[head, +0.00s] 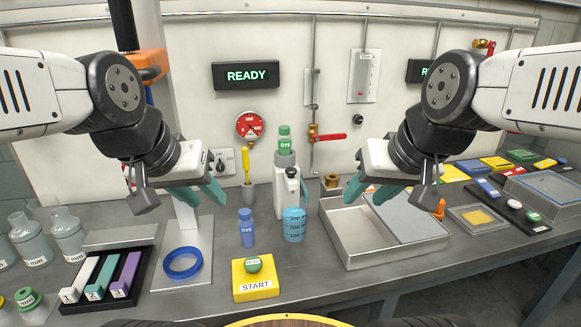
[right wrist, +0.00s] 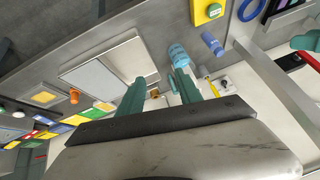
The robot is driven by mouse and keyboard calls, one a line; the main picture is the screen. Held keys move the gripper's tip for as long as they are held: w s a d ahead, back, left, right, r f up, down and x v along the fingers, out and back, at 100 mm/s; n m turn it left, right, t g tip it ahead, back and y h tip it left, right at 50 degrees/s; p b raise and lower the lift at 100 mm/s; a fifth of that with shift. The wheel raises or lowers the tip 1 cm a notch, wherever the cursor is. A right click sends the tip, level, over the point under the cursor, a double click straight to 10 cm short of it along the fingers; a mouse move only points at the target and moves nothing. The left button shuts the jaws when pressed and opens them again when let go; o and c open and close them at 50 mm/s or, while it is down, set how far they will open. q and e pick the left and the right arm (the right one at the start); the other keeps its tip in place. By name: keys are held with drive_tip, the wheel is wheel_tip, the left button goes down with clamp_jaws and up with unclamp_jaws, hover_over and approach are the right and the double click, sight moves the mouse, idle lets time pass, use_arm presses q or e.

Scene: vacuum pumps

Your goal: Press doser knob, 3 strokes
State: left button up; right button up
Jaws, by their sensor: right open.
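The doser (head: 283,192) is a white upright body at the back middle of the bench, with a green-capped bottle (head: 285,140) on top. Its dark knob (head: 292,172) shows on the upper front. A light blue graduated beaker (head: 294,226) stands just in front and to the right; it also shows in the right wrist view (right wrist: 178,55). My left gripper (head: 206,200) hangs left of the doser, open and empty. My right gripper (head: 366,200) is right of the doser, open and empty; its teal fingers are spread in the right wrist view (right wrist: 160,96). Neither touches the doser.
A blue-capped bottle (head: 247,229) and yellow START button box (head: 255,278) stand in front. A metal tray (head: 345,240) lies below my right gripper. A blue ring (head: 183,263) sits on a plate at left. A yellow-handled tool stands in a cup (head: 248,198) left of the doser.

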clamp_jaws()
idle(1.4)
